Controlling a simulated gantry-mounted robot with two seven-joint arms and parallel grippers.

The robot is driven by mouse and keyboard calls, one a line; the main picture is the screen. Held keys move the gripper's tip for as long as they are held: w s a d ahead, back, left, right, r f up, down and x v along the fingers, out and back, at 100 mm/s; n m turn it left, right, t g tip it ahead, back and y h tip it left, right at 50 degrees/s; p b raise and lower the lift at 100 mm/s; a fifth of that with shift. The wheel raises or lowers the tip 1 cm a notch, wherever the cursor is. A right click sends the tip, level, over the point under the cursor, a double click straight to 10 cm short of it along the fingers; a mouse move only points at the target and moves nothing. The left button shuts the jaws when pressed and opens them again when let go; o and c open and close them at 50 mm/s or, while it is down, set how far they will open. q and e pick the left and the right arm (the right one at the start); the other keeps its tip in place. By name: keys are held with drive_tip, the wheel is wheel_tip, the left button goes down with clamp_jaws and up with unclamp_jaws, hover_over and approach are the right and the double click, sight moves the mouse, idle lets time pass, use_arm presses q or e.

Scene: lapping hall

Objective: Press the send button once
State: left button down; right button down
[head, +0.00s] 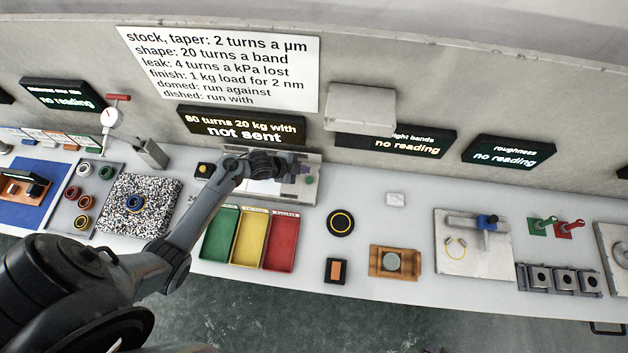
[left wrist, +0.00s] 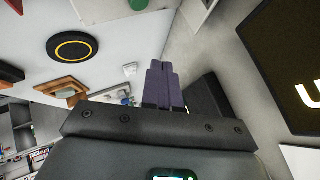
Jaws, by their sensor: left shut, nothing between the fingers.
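A grey console (head: 306,196) with a white sheet stands at the back of the bench, below a dark display (head: 241,127) that reads "80 turns 20 kg with not sent". A small green round part (head: 306,168) shows at the console's right side. It may be the send button, but no label is readable. My left gripper (head: 297,170) is over the console, close to that part; contact cannot be told. In the left wrist view its two purple-grey fingers (left wrist: 160,66) are together and empty, and a green round part (left wrist: 137,4) shows at the top edge. My right gripper is not in view.
Green, yellow and red trays (head: 250,240) lie in front of the console. A black disc with a yellow ring (head: 341,222) and a wooden holder (head: 395,262) are to the right. A speckled plate (head: 140,205) is left of my arm. The wall rises behind the console.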

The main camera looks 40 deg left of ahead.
use_arm(q)
drive_tip(key=shift+w+r, duration=0.65)
drive_tip(key=shift+w, duration=0.25)
drive_tip(key=b, duration=0.6)
hover_over(307, 181)
wheel_tip(307, 181, down, 6)
drive_tip(key=shift+f, duration=0.15)
drive_tip(key=shift+f+b, duration=1.15)
drive_tip(key=shift+f, duration=0.15)
